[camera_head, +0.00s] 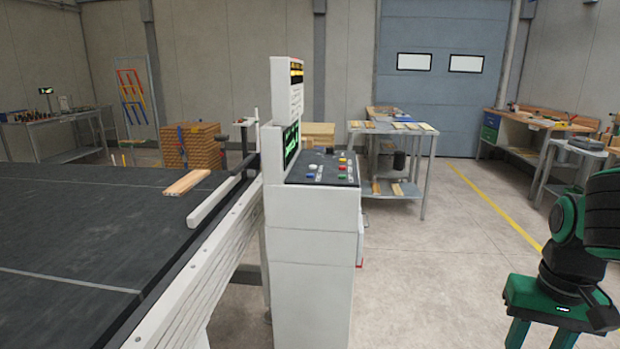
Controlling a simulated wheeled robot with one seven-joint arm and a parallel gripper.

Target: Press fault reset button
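A white control console (313,235) stands at the right end of the dark machine bed. Its sloped dark panel (325,181) carries several small buttons, among them a blue one (309,176), a white one (313,167), a yellow one (343,160), a red one (343,168) and a green one (342,177). The labels are too small to read, so I cannot tell which is the fault reset button. My green gripper (541,337) points down at the lower right, well apart from the console. Its two fingers are spread with nothing visible between them; the tips are at the frame's bottom edge.
A screen with green markings (291,145) rises behind the panel. The machine bed (85,225) fills the left, with a wooden board (187,182) on it. A metal table (405,158) stands behind the console. Open floor (440,255) lies between console and gripper.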

